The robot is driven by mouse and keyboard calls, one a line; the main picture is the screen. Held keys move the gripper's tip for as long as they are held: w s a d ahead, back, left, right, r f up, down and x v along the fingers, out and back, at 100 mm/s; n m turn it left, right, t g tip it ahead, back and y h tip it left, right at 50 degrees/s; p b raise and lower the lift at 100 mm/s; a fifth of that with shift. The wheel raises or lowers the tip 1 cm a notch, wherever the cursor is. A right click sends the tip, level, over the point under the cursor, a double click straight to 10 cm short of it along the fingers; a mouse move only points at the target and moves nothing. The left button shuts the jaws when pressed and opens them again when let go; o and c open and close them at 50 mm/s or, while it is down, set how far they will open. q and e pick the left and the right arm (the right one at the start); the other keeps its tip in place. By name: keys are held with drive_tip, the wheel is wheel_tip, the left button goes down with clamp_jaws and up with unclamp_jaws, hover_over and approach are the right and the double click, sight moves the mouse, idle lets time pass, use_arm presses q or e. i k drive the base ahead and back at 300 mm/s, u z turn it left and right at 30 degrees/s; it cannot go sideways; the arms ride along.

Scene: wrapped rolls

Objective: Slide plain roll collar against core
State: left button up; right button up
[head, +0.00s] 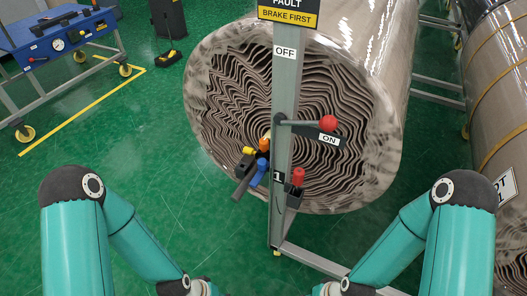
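A large plain wrapped roll (345,125) lies with its wavy layered end facing me in the head view. A grey upright post (285,90) stands in front of that end and hides part of it. The core is mostly hidden behind the post and a cluster of orange, yellow, blue and black parts (258,165). I cannot tell which part is the collar, or whether it touches the core. Both my arms reach down to the bottom edge of the view. Their grippers are outside the frame.
The post carries a red-knobbed lever (328,123) by an ON label, with OFF above. A red-topped part (298,177) sits low on the post. A second, banded roll (500,90) is at right. A blue cart (62,40) stands at left.

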sight(251, 152)
drive_tip(key=u, duration=1.05)
drive_tip(key=i, duration=0.15)
drive_tip(key=z, duration=3)
drive_tip(key=k, duration=1.3)
drive_tip(key=u, duration=1.1)
drive_tip(key=i, duration=1.6)
drive_tip(key=u, duration=0.05)
